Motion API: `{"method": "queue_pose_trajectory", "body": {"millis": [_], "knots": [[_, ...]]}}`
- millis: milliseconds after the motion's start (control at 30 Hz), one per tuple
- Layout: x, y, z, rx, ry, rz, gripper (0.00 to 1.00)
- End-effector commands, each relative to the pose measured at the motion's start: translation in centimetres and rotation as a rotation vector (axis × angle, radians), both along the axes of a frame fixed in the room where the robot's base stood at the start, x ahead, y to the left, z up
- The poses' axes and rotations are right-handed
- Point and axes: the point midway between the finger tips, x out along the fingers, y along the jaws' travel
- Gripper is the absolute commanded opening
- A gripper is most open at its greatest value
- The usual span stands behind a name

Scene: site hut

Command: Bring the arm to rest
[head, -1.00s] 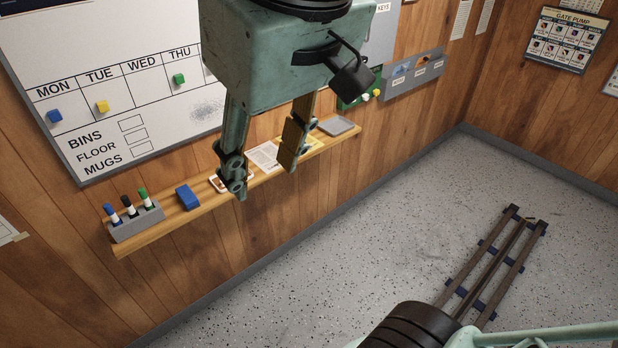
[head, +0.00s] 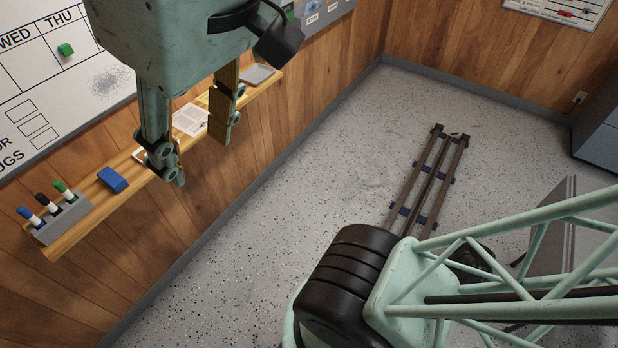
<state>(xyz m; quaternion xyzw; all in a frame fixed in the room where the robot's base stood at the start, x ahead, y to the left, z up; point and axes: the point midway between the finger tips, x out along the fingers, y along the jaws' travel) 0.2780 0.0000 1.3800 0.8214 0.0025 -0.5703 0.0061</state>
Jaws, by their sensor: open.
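My gripper (head: 203,158) hangs at the upper left of the head view, fingers pointing down. Its two fingers are apart, with nothing visible between them. It appears in front of the wooden wall shelf (head: 125,192), hiding part of it; I cannot tell how far it is from the shelf. My arm's lattice link and dark joint fill the lower right of the view.
The shelf bears a grey pen holder (head: 64,219) with three markers, a blue eraser (head: 112,180), papers (head: 190,119) and a grey tray (head: 257,75). A whiteboard (head: 98,40) is on the wall. A rail track (head: 410,206) lies on open speckled floor (head: 280,185). A grey cabinet (head: 598,125) stands at right.

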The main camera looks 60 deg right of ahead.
Motion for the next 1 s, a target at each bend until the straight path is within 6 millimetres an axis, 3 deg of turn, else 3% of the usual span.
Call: {"method": "queue_pose_trajectory", "body": {"millis": [33, 500, 700, 1000], "knots": [[-0.6, 0.0, -1.8, 0.009, 0.019, -0.014, 0.41], [-0.5, 0.0, -7.0, 0.009, 0.017, -0.013, 0.41], [-0.6, 0.0, -8.1, 0.009, 0.017, -0.014, 0.41], [-0.6, 0.0, -8.2, 0.009, 0.016, -0.014, 0.41]]}}
